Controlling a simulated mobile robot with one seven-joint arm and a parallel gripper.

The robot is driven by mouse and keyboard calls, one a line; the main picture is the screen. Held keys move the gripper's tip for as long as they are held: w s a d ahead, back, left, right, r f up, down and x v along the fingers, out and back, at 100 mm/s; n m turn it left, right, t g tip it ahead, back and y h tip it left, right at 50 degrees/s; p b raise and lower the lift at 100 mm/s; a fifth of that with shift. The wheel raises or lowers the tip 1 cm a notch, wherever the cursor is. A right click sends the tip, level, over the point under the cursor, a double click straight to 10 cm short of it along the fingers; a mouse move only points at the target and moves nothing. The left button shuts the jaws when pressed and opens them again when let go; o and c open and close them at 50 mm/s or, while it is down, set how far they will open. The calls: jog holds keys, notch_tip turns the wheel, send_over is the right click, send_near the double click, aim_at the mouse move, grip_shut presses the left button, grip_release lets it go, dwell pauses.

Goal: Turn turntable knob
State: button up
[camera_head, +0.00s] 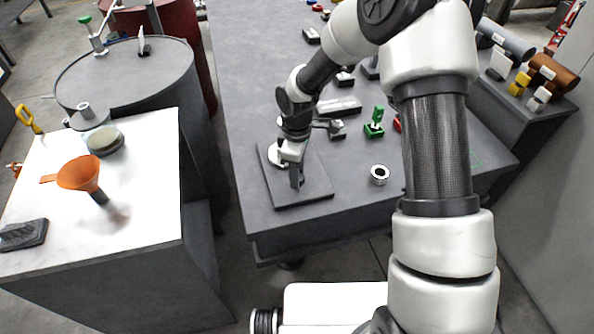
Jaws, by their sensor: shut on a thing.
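The turntable (307,189) is a dark square base with a light round part (276,154), lying flat on the grey table near its front left corner. My gripper (297,182) points down over the base, with its fingers close together at the base's surface. The knob is hidden behind the fingers, so its angle cannot be seen. The gripper looks shut on it. My arm reaches in from the right and covers part of the table.
A metal ring (379,174) stands right of the base. A green part (374,122) and grey blocks (339,106) lie behind it. A white-topped table (140,210) at left holds an orange funnel (79,174). A grey barrel (128,75) stands behind that table.

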dwell(0.4)
jog(key=o, duration=1)
jog(key=shift+o, duration=0.2)
notch_tip(320, 180, up, 18)
jog(key=p, duration=0.2)
jog(key=shift+f, duration=0.25)
